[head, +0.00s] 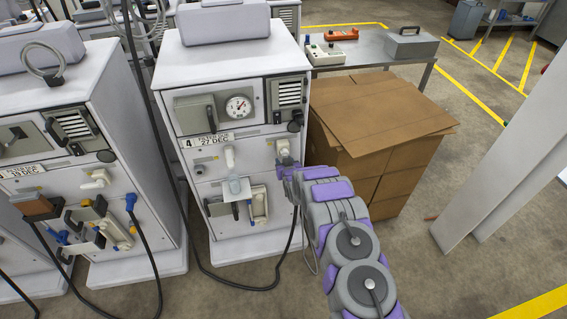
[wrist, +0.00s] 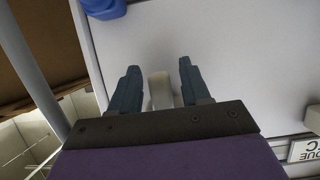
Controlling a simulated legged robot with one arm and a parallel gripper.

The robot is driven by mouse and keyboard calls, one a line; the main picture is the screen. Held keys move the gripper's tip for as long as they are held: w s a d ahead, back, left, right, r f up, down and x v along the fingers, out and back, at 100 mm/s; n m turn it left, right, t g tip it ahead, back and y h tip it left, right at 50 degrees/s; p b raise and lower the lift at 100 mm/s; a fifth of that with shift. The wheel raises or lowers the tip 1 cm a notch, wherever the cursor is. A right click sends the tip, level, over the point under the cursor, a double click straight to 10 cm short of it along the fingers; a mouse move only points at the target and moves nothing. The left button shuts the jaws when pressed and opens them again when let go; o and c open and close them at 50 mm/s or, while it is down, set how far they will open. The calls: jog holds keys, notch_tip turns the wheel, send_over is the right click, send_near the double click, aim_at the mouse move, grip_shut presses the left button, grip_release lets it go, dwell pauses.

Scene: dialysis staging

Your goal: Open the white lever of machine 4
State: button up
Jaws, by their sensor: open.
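Machine 4 (head: 240,110) is a white cabinet with a gauge and a "4 FILTER 27 DEC" label. The white lever (head: 283,146) is at the right of its front, partly hidden by my gripper (head: 285,168). In the wrist view, the white lever (wrist: 159,90) stands between the two dark fingers of my open gripper (wrist: 158,75). Gaps show between it and both fingers. Whether it touches the palm is hidden.
A second white fitting (head: 229,158) and an open tray with a cup (head: 235,187) are left of the lever. Cardboard boxes (head: 375,130) stand close right of machine 4. A blue part (wrist: 103,8) lies beyond my fingertips. A black hose (head: 245,287) loops on the floor.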

jog(key=p+v, duration=0.2)
jog(key=v, duration=1.4)
jog(key=shift+s, duration=0.4)
jog(key=shift+f, duration=0.1)
